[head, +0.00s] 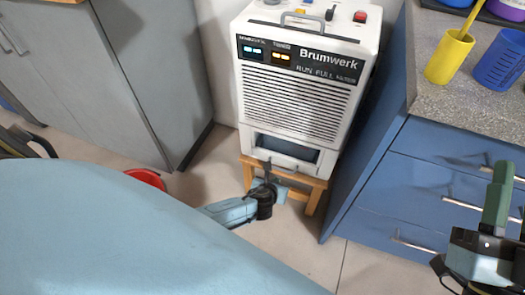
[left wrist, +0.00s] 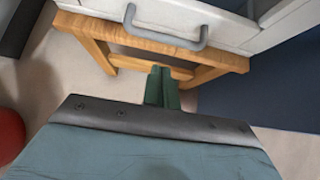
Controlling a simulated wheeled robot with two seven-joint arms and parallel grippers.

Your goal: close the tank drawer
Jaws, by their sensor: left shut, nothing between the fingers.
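The white Brumwerk dehumidifier (head: 300,100) stands upright on a wooden stool. Its tank drawer (head: 285,160) is at the bottom and sticks out a little, with a dark opening behind its front edge. In the left wrist view the drawer front (left wrist: 120,12) carries a grey bar handle (left wrist: 165,40). My left gripper (head: 267,172) is in front of the drawer, low by the handle. In the left wrist view its green fingers (left wrist: 162,87) are shut and empty, apart from the handle. My right gripper (head: 497,195) is at the lower right, away from the dehumidifier; its finger gap is unclear.
The wooden stool (left wrist: 125,35) is just under the drawer. A blue drawer cabinet (head: 410,190) stands close on the right, with yellow and blue cups (head: 500,60) on top. A grey cabinet (head: 150,70) is on the left. A red bucket (head: 146,178) stands on the floor.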

